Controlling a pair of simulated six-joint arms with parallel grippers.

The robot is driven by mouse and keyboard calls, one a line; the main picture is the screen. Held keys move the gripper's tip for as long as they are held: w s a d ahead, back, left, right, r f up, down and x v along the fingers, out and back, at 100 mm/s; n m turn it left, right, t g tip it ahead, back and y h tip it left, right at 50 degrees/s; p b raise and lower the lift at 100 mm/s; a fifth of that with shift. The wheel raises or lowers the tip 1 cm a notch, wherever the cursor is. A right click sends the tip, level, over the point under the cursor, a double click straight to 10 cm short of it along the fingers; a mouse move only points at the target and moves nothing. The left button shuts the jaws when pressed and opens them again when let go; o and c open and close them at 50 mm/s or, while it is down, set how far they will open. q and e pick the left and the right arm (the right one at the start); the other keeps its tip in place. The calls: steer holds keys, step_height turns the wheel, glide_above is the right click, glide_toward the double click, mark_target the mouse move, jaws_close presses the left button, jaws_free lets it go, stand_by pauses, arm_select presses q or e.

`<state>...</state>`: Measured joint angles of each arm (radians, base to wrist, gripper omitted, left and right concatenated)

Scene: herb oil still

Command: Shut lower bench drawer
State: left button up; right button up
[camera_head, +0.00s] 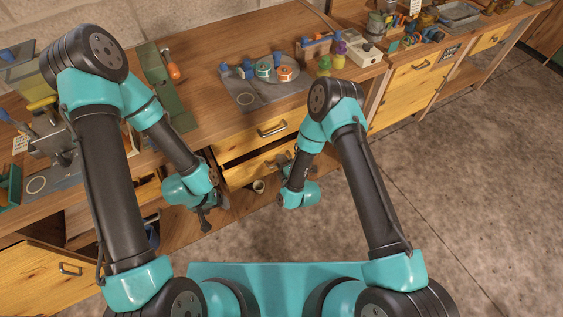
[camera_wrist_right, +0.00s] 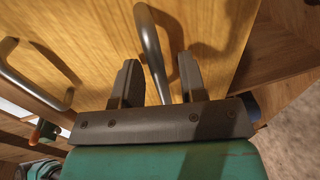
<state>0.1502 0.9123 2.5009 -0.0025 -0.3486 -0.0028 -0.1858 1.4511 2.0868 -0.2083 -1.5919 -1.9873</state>
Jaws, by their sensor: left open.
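The lower bench drawer (camera_head: 240,172) is a yellow wood front under the upper drawer. A dark strip shows above its front, and it seems to stand out a little from the bench. My right gripper (camera_head: 281,163) is at this front in the head view. In the right wrist view, the lower drawer's grey bar handle (camera_wrist_right: 151,45) runs between the two fingers of the right gripper (camera_wrist_right: 160,82). The fingers are apart, with a gap on each side of the bar. My left gripper (camera_head: 206,222) hangs open and empty, left of the drawer.
The upper drawer (camera_head: 240,140) with its handle (camera_head: 272,129) is just above; that handle also shows in the right wrist view (camera_wrist_right: 35,85). The bench top carries tools and spools. The floor at right is clear.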

steer(key=shift+w+a, duration=0.1)
steer(key=shift+w, duration=0.15)
jaws_close()
stand_by(0.4)
